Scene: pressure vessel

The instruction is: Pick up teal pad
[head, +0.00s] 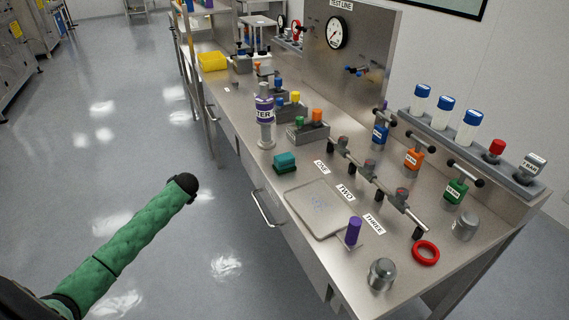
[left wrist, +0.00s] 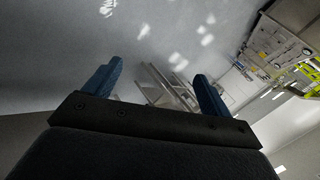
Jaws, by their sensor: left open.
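The teal pad (head: 285,160) is a small teal block in the head view. It sits on a dark green base near the front edge of the steel bench, left of the grey tray. My left gripper (left wrist: 157,75) shows in the left wrist view with its two blue fingers spread apart and nothing between them. It faces the floor and distant furniture, and the pad cannot be made out there. In the head view my green left arm reaches over the floor, left of the bench and apart from the pad; its fingers do not show. My right gripper is not in view.
Near the pad are a flat tray (head: 316,208), a white-and-purple labelled cylinder (head: 265,118) and a grey block with coloured pegs (head: 308,130). A pipe manifold (head: 372,178) runs behind the tray. A handle (head: 266,208) sticks out of the bench front. Floor left of the bench is clear.

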